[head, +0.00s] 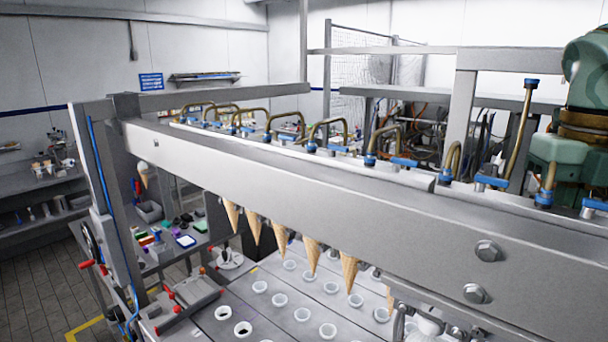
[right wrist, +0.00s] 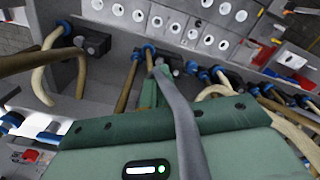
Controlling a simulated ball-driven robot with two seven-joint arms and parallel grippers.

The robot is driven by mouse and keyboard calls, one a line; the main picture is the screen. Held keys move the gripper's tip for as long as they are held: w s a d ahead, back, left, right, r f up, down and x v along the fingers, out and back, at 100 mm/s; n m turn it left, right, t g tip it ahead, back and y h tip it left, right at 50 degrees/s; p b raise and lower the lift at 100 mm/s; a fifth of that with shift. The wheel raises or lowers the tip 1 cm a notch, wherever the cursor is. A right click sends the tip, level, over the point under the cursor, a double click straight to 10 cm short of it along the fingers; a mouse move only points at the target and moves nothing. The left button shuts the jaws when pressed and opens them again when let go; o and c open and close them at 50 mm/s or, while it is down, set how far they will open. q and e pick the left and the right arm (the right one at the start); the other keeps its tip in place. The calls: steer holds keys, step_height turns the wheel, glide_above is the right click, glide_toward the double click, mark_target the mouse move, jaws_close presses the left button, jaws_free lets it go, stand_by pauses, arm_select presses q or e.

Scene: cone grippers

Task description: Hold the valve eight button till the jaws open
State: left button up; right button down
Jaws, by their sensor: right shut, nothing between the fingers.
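A row of valves with blue fittings (head: 370,160) and bent brass tubes runs along the top of a long grey beam (head: 330,190) in the head view. I read no numbers, so I cannot tell which is valve eight or see its button clearly. Several wafer cones (head: 312,256) hang point down below the beam; the jaws that hold them are mostly hidden. My right arm is at the far right, above the near end of the row. In the right wrist view my right gripper (right wrist: 158,72) is shut and empty, among the tubes and blue fittings (right wrist: 148,50). My left gripper is out of view.
Below the beam is a grey plate (head: 205,325) with rows of white-rimmed holes. A side table with coloured items (head: 185,240) stands at the left. Upright brass tubes (head: 522,130) and a grey post crowd the space around my right arm.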

step_height(320, 180, up, 6)
steer(key=p, duration=0.5)
steer(key=shift+r, duration=0.2)
steer(key=shift+f, duration=0.1)
